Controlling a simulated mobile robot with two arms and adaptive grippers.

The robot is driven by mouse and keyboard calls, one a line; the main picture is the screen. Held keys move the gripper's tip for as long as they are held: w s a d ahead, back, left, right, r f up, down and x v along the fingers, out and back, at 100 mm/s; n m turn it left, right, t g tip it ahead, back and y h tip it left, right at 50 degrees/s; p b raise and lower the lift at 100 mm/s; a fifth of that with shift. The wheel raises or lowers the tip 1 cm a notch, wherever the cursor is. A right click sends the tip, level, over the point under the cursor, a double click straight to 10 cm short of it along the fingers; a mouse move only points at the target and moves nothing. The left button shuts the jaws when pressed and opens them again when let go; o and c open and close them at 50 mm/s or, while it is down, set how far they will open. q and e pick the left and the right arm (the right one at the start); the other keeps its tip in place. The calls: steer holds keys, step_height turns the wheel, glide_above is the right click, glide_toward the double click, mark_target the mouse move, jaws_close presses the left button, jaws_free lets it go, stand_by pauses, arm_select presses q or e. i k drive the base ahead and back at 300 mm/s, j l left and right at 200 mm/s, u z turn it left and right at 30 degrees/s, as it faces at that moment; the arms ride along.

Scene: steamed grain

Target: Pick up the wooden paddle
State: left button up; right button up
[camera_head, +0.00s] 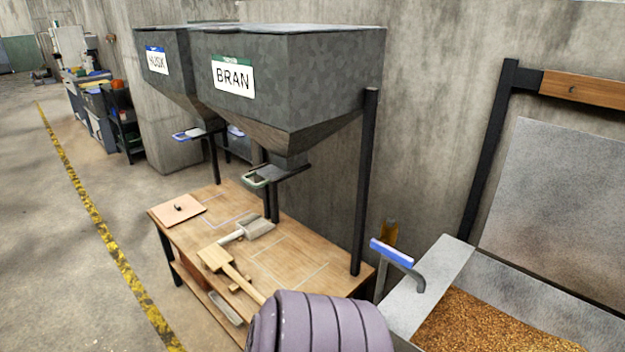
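The wooden paddle (215,258) lies on the wooden workbench (310,262), toward its front edge. It has a pale, squarish head at the left. Its handle runs down to the right, toward the bottom of the view, where its near end is hard to make out. A metal scoop (256,228) with a pale handle lies just behind the paddle on the bench. Neither of my grippers shows in the head view.
A flat wooden board (179,210) with a dark knob lies at the bench's far left. A BRAN hopper (285,75) and a second hopper (165,65) hang above. A metal trough of grain (480,325) stands at right. The floor left of the bench is clear.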

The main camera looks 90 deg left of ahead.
mark_target(214, 255)
steer(key=u, duration=3.4)
steer(key=i+j, duration=0.2)
steer(key=i+j+z, duration=0.85)
steer(key=k+j, duration=0.1)
